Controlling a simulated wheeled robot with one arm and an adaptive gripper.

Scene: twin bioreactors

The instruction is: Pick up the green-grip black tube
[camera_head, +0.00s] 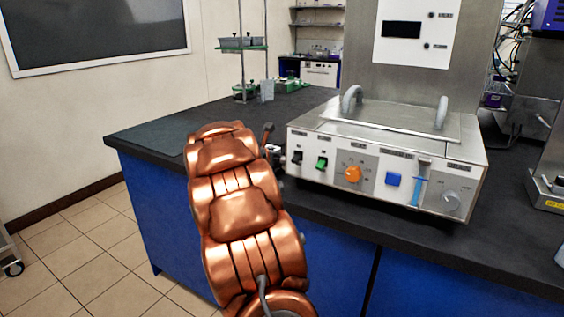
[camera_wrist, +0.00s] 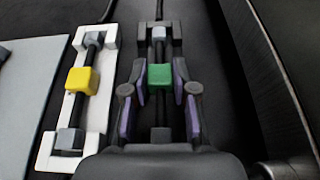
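The green-grip black tube (camera_wrist: 160,76) lies lengthwise in a dark holder (camera_wrist: 158,31) in the wrist view. Its green block is at mid-length, with grey pieces near the two ends. My gripper (camera_wrist: 160,72) is open, its two fingers with purple inner pads standing on either side of the green grip. Narrow gaps seem to show between the pads and the green block. How deep the fingertips reach beside the tube I cannot tell. In the head view my copper-coloured arm hides most of the gripper and the tube.
Left of it in the wrist view, a yellow-grip black tube (camera_wrist: 82,80) lies in a white holder (camera_wrist: 56,120). A grey flat panel (camera_wrist: 22,90) is further left. In the head view, a metal control box (camera_head: 330,130) stands right of my arm on the dark bench (camera_head: 165,135).

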